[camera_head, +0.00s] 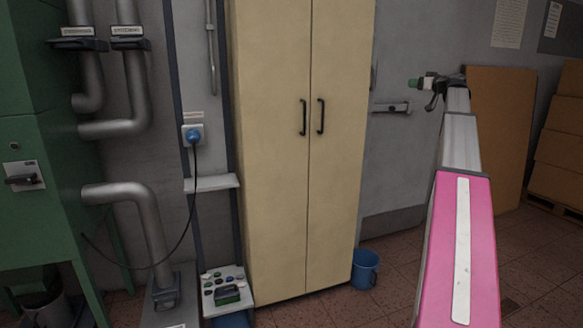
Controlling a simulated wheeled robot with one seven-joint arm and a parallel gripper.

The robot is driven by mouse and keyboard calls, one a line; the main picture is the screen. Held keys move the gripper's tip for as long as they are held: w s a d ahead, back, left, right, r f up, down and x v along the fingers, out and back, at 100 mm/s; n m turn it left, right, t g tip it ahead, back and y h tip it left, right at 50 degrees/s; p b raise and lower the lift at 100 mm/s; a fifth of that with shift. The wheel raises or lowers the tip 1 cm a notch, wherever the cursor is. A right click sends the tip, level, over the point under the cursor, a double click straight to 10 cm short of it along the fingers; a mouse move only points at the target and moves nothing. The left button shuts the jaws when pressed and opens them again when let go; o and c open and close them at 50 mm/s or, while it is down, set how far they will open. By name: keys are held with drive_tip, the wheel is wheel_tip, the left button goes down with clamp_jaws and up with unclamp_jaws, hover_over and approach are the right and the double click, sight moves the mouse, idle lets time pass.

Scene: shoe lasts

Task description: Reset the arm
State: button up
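What looks like my arm (465,240) rises from the bottom right, with a pink link carrying a pale strip and grey links beyond it. It stretches away from the camera. At its far end my gripper (431,88) is small and dark, turned to the left, in front of a grey door. I cannot tell whether that is part of the gripper or something held. The fingers are too small to tell open from shut.
A tall cream cabinet (285,150) stands shut in the middle. A blue bucket (365,270) stands on the floor beside it. A low white stand (239,306) holds small dark and green pieces. A green machine (35,110) and pipes (150,215) fill the left. Brown boxes (555,165) are at right.

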drive_tip(key=s+a+f+m+g+h, duration=0.1)
drive_tip(key=s+a+f+g, duration=0.25)
drive_tip(key=a+f, duration=0.75)
drive_tip(key=s+a+f+m+g+h, duration=0.15)
drive_tip(key=s+a+f, duration=0.35)
drive_tip(key=f, duration=1.2)
drive_tip(key=s+a+f+m+g+h, duration=0.1)
drive_tip(key=s+a+f+g, duration=0.45)
drive_tip(key=f, duration=0.85)
drive_tip(key=s+a+f+g+h, duration=0.1)
drive_tip(key=s+a+f, duration=0.3)
drive_tip(key=s+f, duration=0.4)
drive_tip(key=s+a+f+m+g+h, duration=0.1)
drive_tip(key=s+a+f, duration=0.3)
drive_tip(key=s+f, duration=0.4)
drive_tip(key=s+a+f+m+g+h, duration=0.1)
drive_tip(key=s+a+f+g+h, duration=0.1)
drive_tip(key=s+f, duration=0.6)
drive_tip(key=s+a+h, duration=0.1)
drive_tip(key=s+a, duration=0.1)
drive_tip(key=s, duration=0.3)
drive_tip(key=shift+s+a+f, duration=0.2)
drive_tip(key=shift+a+f, duration=0.05)
drive_tip(key=shift+a, duration=0.05)
